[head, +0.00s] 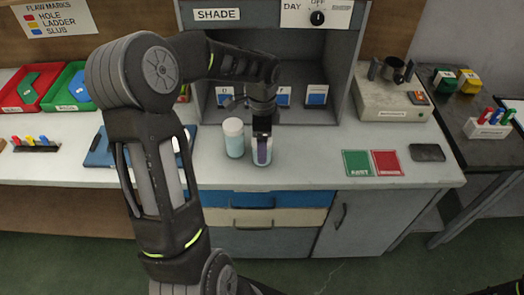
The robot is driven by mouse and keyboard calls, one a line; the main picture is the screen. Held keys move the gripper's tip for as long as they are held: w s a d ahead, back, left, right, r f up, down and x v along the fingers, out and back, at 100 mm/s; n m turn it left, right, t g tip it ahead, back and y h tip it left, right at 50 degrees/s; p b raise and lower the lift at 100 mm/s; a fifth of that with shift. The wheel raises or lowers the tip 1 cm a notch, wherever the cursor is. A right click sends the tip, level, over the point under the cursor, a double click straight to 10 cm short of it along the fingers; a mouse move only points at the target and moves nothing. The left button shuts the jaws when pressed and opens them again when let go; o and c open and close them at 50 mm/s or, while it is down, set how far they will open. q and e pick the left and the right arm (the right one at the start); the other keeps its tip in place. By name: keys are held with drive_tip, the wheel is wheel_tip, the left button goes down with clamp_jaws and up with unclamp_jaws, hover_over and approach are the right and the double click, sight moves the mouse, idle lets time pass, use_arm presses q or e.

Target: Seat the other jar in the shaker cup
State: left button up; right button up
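Two jars stand side by side near the front edge of the white counter. The left jar (234,140) is pale blue with a white top and stands upright. The right jar (262,153) shows a dark purple middle and is upright. My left gripper (262,132) points down at the top of the right jar. Its fingers are dark and small here, so I cannot tell whether they grip the jar.
The shade booth (345,85) stands behind the jars, with small labelled cards inside. Green (356,163) and red (387,163) cards and a dark pad (428,152) lie to the right. Red (22,103) and green (65,102) trays are at the left. Counter between jars and cards is clear.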

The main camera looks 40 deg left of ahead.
use_arm(q)
drive_tip(key=shift+c, duration=0.4)
drive_tip(key=c, duration=1.7)
wheel_tip(320, 180, up, 10)
drive_tip(key=shift+r+b, duration=0.1)
drive_tip(key=shift+b, duration=0.3)
